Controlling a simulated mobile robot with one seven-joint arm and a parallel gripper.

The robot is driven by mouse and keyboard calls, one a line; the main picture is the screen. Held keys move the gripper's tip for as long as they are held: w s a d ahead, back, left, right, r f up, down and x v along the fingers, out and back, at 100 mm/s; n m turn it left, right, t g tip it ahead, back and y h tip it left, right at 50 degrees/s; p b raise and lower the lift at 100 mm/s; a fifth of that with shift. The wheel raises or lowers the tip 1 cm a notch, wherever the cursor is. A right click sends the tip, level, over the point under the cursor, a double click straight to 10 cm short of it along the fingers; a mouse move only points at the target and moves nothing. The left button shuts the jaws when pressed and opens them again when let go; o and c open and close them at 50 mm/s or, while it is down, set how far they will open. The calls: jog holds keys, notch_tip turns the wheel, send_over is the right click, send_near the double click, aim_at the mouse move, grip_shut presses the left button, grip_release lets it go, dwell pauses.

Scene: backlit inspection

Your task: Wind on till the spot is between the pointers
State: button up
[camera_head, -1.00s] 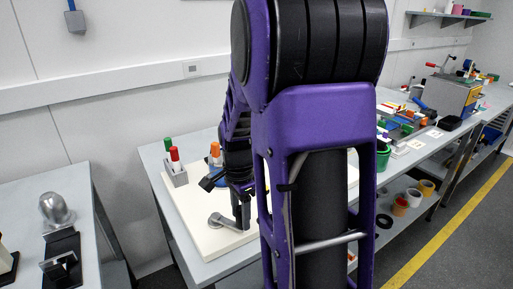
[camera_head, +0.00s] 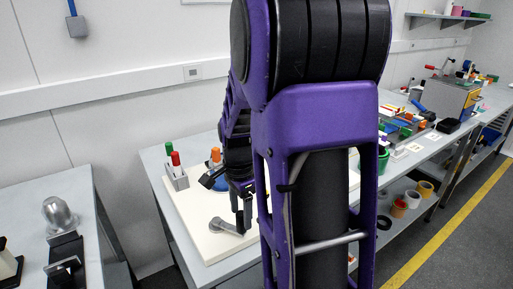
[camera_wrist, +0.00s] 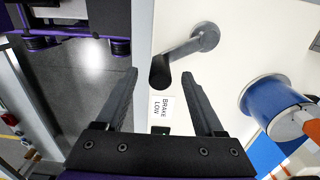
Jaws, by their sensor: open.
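A grey crank (camera_wrist: 188,45) is fixed on a cream board (camera_wrist: 225,65) in the wrist view. Its round hub lies at the top, and its dark handle end (camera_wrist: 160,74) points towards the camera. My gripper (camera_wrist: 160,78) is open, with one finger on each side of the handle and visible gaps on both sides. In the head view the crank arm (camera_head: 228,226) shows beside my gripper (camera_head: 243,222). A blue spool (camera_wrist: 268,105) with a pale flange stands to the right in the wrist view. I cannot make out the spot or the pointers.
A holder with red and green markers (camera_head: 176,176) stands at the board's back left. A separate bench (camera_head: 85,190) with metal parts is at left. My arm hides much of the board's right.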

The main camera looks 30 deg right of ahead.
notch_tip(320, 180, up, 3)
jog(key=shift+p, duration=0.9)
jog(key=shift+r, duration=1.05)
